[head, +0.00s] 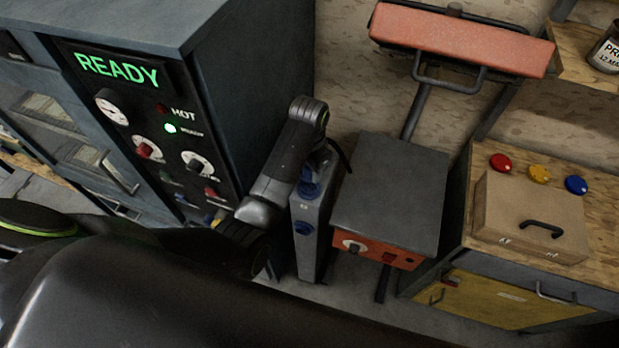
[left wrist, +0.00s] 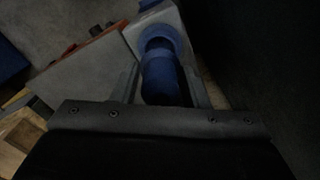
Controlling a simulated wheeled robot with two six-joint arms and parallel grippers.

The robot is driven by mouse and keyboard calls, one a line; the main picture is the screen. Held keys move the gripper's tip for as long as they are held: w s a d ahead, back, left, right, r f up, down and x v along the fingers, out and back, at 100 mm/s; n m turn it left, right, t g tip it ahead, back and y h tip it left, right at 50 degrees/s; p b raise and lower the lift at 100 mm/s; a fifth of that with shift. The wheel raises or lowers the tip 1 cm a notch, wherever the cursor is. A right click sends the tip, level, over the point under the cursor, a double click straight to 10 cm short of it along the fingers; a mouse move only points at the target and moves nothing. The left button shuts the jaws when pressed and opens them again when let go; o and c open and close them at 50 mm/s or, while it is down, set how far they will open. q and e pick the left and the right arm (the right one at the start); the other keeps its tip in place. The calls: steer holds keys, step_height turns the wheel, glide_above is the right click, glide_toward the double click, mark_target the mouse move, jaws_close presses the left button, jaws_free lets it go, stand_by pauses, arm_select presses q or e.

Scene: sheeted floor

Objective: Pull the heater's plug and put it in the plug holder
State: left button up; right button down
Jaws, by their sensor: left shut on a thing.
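A red-orange heater head (head: 460,40) on a stand is at the upper right. I cannot clearly tell which fitting is the plug holder. My right gripper is not in view.
A grey-topped unit with an orange control panel (head: 376,248) stands right of the post. A dark cabinet with a READY display (head: 118,70) is at the left. A wooden bench (head: 455,215) with a cardboard-coloured case (head: 530,222) and coloured buttons is at the right.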

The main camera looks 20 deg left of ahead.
arm_select(q)
steer(key=shift+r, duration=2.05)
